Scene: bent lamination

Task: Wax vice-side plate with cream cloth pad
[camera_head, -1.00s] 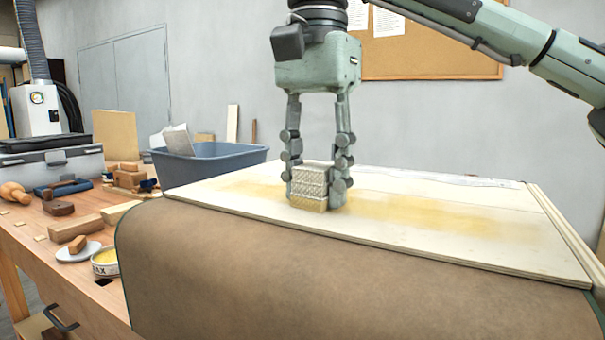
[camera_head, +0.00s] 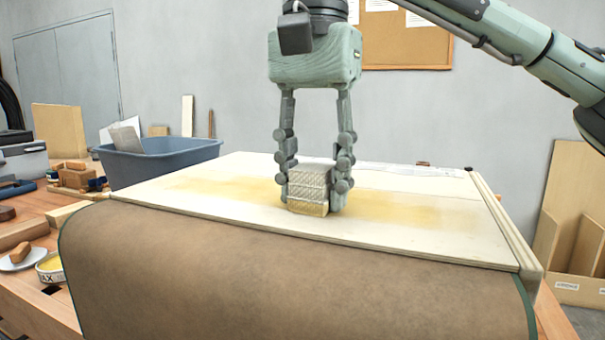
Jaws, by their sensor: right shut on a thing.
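The pale wooden plate (camera_head: 420,235) lies over a brown-covered form (camera_head: 280,290) on the bench, with a yellowish wax band running left to right across it. My right gripper (camera_head: 313,185) points down and is shut on the cream cloth pad (camera_head: 309,190). The pad's lower edge is yellow and rests on, or just above, the plate around its middle; exact contact is hard to tell. A round wax tin (camera_head: 50,268) with yellow content stands at the lower left. My left gripper is out of view.
A blue-grey tub (camera_head: 160,162) with a grey sheet inside stands behind the plate at left. Wooden blocks and tools (camera_head: 75,178) crowd the bench (camera_head: 35,300) at left. A wooden strip (camera_head: 500,225) runs along the plate's right edge. Boards (camera_head: 570,210) lean at far right.

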